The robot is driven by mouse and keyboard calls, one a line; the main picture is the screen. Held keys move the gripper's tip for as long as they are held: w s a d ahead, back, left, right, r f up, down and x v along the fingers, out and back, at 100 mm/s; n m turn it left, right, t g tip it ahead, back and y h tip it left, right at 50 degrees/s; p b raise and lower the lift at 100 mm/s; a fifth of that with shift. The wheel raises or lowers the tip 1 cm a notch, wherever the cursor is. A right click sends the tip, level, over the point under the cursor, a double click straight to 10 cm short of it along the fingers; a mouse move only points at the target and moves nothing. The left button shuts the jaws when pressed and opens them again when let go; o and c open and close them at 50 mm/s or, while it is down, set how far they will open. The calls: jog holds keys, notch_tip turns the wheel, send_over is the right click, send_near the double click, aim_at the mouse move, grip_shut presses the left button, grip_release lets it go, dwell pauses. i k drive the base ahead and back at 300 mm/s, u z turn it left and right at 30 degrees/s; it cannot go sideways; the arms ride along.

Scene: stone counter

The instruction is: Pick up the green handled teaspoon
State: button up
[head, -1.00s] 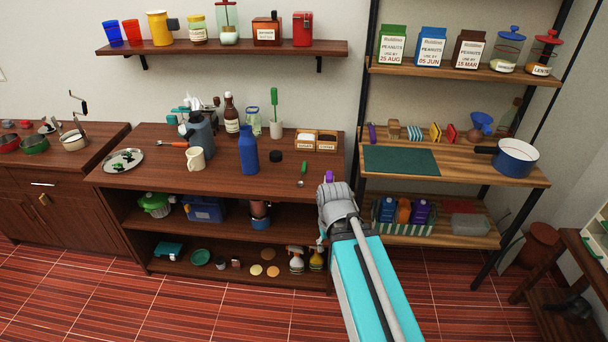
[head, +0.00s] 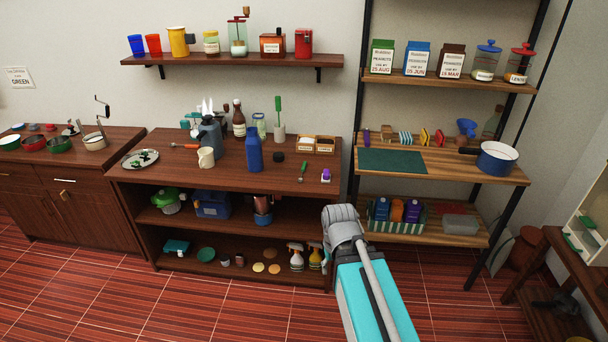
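A small teaspoon with a green handle (head: 301,177) lies on the brown wooden counter (head: 225,177), near its right end.
A purple-and-white item (head: 325,176) stands right of the spoon. A blue bottle (head: 254,153) stands to its left, and wooden boxes (head: 316,145) stand behind it. A shelf rack with a blue pot (head: 497,158) is at the right. The counter's front strip is clear.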

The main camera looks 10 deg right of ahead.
aim_at(300, 180)
jog(key=z, duration=0.35)
jog(key=i, duration=1.3)
jog(key=u, duration=0.45)
